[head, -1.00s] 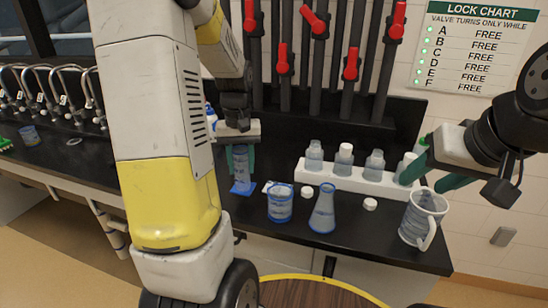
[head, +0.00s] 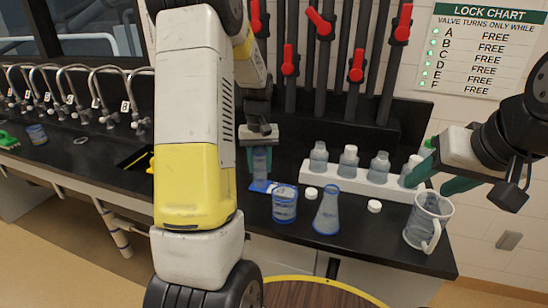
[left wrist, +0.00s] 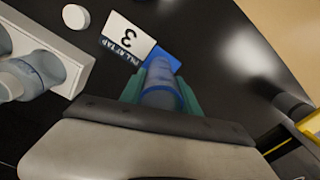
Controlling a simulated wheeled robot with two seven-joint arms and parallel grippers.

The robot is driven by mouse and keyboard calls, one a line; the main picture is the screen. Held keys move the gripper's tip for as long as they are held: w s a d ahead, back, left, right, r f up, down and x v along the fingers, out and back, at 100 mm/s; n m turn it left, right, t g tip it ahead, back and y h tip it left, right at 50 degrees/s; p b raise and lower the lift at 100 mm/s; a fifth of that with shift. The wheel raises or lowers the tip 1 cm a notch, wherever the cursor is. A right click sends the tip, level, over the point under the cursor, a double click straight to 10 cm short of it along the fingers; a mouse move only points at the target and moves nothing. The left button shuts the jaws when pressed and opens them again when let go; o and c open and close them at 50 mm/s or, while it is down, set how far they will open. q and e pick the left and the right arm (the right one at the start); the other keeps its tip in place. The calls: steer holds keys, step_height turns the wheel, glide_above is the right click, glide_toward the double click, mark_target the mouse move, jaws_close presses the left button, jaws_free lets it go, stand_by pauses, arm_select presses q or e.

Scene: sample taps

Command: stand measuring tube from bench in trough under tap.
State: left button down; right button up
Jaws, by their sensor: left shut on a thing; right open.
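My left gripper (head: 260,160) is shut on the measuring tube (head: 261,170), a clear bluish cylinder with a blue foot. In the left wrist view the tube (left wrist: 160,88) sits between the green fingers, its blue foot beside a card marked 3, "fill at tap" (left wrist: 128,40). The tube is about upright; I cannot tell whether its foot touches the bench (head: 225,205). Several curved taps (head: 110,95) line the bench on the left. A dark trough opening (head: 133,160) shows below them, partly hidden by my left arm. My right gripper (head: 438,172) is open above a clear jug (head: 427,222).
A blue-marked beaker (head: 285,205) and a conical flask (head: 327,212) stand close right of the tube. A white rack (head: 345,182) holds several bottles. Loose white caps (head: 374,206) lie in front. Red-handled valves (head: 356,65) hang behind.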

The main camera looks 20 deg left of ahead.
arm_select(q)
steer(key=shift+f, duration=0.1)
steer(key=c, duration=1.2)
jaws_free()
steer(key=o, duration=0.3)
